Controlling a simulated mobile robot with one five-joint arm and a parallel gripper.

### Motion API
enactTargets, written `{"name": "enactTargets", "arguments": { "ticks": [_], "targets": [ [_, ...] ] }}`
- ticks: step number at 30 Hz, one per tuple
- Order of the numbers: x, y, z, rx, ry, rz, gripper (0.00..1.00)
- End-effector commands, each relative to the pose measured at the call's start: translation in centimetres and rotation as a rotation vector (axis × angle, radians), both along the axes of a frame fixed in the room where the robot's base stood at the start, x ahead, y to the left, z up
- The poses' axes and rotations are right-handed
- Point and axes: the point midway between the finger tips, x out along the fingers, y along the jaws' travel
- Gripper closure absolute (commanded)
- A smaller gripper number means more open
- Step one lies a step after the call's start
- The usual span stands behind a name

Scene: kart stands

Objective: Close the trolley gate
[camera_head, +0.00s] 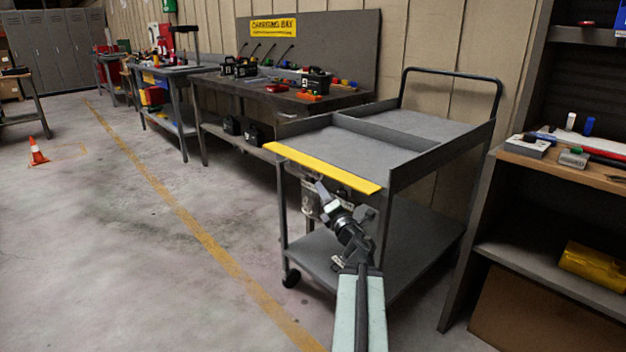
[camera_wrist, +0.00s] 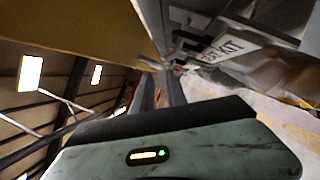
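The grey two-deck trolley (camera_head: 420,125) stands in the middle right of the head view, with a dark push handle at its far end. Its gate (camera_head: 320,167) shows as a yellow strip along the near end of the upper deck, standing out from that end roughly level with the deck. In the wrist view a broad yellow surface (camera_wrist: 75,30), likely the gate from below, fills the upper left. My gripper (camera_head: 328,192) is just below the gate, in front of the trolley's near end. Whether it touches the gate, and how far its fingers are apart, I cannot tell.
A wooden-topped shelf unit (camera_head: 575,170) stands close on the trolley's right. A workbench (camera_head: 280,95) with batteries and tools is behind on the left. An orange cone (camera_head: 38,152) stands far left. The floor left of the trolley is clear, with a yellow line (camera_head: 200,232).

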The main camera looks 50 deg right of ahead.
Motion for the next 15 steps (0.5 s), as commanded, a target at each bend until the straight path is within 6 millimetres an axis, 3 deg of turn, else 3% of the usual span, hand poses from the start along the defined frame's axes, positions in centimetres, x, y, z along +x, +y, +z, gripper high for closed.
{"name": "enactTargets", "arguments": {
  "ticks": [8, 15],
  "targets": [
    [1.3, -0.5, 0.4, -0.005, 0.002, 0.005, 0.82],
    [5.3, -2.2, 1.3, -0.003, 0.002, 0.006, 0.82]
  ]
}}
